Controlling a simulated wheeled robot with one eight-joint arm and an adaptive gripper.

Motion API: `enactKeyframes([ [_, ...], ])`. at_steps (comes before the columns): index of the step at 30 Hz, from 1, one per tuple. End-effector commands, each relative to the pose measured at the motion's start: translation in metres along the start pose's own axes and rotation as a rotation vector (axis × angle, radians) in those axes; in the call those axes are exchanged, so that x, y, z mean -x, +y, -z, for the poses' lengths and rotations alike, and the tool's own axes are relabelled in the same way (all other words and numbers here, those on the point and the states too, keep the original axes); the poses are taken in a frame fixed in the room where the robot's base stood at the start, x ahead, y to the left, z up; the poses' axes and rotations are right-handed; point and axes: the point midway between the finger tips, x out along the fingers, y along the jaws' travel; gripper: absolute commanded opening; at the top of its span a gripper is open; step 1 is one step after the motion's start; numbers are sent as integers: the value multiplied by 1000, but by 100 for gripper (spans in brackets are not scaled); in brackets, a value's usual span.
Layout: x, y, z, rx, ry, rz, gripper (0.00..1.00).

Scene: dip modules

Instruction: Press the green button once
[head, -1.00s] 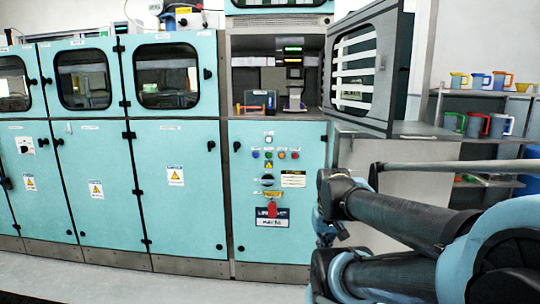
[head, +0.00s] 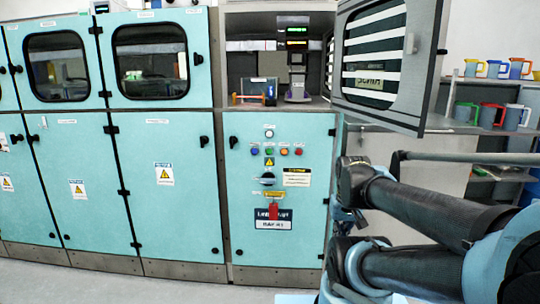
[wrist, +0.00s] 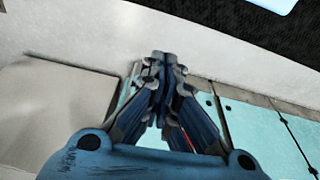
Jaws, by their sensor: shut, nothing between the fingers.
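The green button (head: 269,150) is a small round button on the teal panel of the middle cabinet, in the head view. It sits in a row between a blue button (head: 254,151) and an orange one (head: 284,152), with a red one (head: 298,152) at the right end. A white button (head: 268,133) is above it. In the wrist view my gripper (wrist: 163,56) is shut and empty, its fingertips together. It is apart from the panel, and the green button cannot be made out in that view. My arm reaches in at the right of the head view.
An open cabinet door (head: 377,65) sticks out at upper right. Colored mugs (head: 490,115) stand on shelves at the far right. Pale floor lies before the cabinets.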

Motion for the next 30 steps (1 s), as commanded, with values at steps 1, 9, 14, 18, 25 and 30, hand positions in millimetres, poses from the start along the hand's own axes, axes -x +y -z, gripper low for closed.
enactKeyframes([
  [1, 4, 0, -6, 6, 7, -3, 0],
  [9, 23, 8, 33, 136, 4, -93, 0],
  [14, 38, 9, 74, 257, 9, -183, 0],
  [18, 48, 4, 113, 360, 18, -263, 0],
  [25, 60, -18, 180, 525, 45, -395, 0],
  [30, 65, -47, 229, 644, 75, -492, 0],
])
